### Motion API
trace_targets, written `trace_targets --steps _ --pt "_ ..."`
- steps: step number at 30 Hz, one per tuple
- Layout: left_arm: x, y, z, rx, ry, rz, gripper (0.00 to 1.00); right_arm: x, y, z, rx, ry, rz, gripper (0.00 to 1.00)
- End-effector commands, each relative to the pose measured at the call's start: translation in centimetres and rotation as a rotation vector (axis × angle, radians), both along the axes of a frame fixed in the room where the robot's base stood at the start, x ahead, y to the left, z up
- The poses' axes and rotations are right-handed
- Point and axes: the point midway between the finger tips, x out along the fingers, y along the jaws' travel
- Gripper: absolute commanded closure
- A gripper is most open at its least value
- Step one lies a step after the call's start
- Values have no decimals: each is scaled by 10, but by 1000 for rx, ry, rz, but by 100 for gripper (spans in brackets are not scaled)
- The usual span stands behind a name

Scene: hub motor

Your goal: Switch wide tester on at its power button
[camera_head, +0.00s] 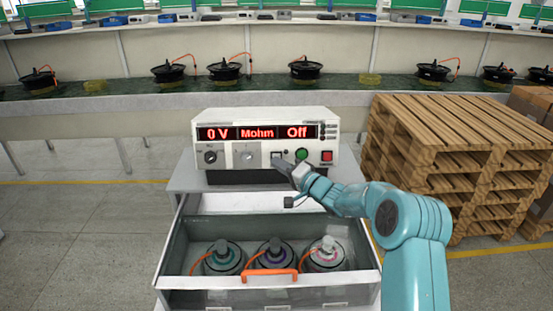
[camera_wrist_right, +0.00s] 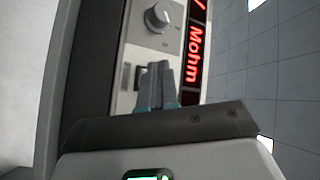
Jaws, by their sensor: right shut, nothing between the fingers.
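The wide tester (camera_head: 228,122) is a white box on a grey bench, and its front faces me. Its red displays read "0 V", "Mohm" and "Off". Below them are two knobs, a round green button (camera_head: 301,154) and a red square button (camera_head: 327,156). My right gripper (camera_head: 281,164) is shut and empty, its tips at the lower front panel, left of the green button. In the right wrist view the closed fingers (camera_wrist_right: 160,70) point at the panel beside a small dark switch (camera_wrist_right: 138,77). Whether they touch the panel I cannot tell. My left gripper is out of view.
Stacked wooden pallets (camera_head: 455,125) stand close on the right. A long conveyor with black hub motors (camera_head: 225,71) runs behind. The floor at left is clear.

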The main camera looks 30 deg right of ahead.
Motion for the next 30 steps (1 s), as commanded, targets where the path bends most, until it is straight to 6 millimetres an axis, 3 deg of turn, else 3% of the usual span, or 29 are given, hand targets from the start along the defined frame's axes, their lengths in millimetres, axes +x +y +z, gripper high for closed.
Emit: trace_targets --steps 30 --pt "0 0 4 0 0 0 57 7 -5 -2 0 0 0 100"
